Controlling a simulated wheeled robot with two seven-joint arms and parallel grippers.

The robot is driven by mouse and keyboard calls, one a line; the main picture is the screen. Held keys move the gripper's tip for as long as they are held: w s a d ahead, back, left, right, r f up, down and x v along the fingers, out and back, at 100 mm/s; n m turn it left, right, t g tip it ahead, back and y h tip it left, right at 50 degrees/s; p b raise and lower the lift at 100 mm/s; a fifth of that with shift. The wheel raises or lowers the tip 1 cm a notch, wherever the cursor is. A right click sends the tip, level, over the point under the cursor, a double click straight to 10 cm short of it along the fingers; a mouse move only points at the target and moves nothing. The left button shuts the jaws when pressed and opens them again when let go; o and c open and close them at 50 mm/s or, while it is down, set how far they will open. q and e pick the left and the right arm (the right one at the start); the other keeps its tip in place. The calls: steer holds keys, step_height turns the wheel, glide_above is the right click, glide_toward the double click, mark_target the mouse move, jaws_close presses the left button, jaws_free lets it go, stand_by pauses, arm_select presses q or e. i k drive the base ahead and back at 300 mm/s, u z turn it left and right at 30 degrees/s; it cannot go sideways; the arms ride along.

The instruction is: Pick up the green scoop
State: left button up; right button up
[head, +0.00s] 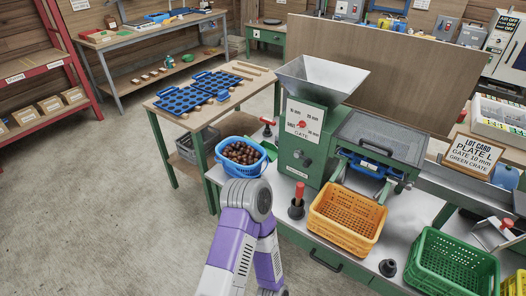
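A small green object (188,57) sits on the far bench at the upper left, too small to identify. A metal scoop (493,234) with a red handle lies at the right, beside the green crate (440,276). Purple and white links of one of my arms rise from the bottom middle, bent at a grey joint. Neither gripper shows in the head view.
The green hopper machine (298,135) stands mid-bench, with an orange crate (347,197) in front. A blue basket of chestnuts (227,161) is left of it. Blue trays (184,98) lie on the wooden table. A lot card (474,154) stands at right. Floor (90,200) at left is clear.

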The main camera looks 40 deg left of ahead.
mark_target(271, 149)
steer(key=u, duration=1.4)
